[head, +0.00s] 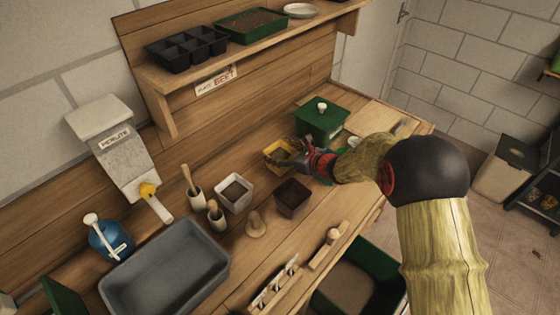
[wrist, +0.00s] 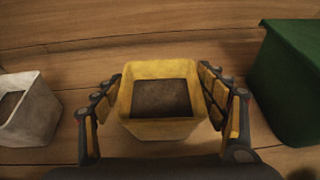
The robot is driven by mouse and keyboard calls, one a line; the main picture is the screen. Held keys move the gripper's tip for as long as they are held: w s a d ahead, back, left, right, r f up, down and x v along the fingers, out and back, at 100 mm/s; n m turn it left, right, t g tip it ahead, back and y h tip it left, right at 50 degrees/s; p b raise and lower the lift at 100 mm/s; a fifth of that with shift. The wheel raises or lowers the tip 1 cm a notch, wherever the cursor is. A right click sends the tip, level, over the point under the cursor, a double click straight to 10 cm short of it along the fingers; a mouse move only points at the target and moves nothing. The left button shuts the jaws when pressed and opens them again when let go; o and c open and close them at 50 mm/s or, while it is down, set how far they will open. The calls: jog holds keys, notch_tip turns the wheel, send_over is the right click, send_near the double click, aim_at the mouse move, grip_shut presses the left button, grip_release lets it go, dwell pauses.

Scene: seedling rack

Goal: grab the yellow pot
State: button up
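The yellow pot (head: 274,149) is a square pot filled with dark soil, upright on the wooden bench. In the wrist view the yellow pot (wrist: 163,130) is centred between the two fingers of my gripper (wrist: 164,92). One finger is on each side, their tips close beside the rim. The fingers are spread, with a narrow gap to the walls on both sides; light contact at the tips cannot be ruled out. In the head view my gripper (head: 290,156) reaches the pot from the right and hides part of it.
A green box (head: 322,121) stands close to the right of the pot. A white pot (head: 233,207) and a dark pot (head: 291,209) stand nearby, with a wooden dibber (head: 256,229). A grey tub (head: 160,282) is at front left. A shelf (head: 240,53) with trays hangs above the back.

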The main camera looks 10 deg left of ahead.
jog(key=c, duration=0.9)
jog(key=shift+r, duration=0.2)
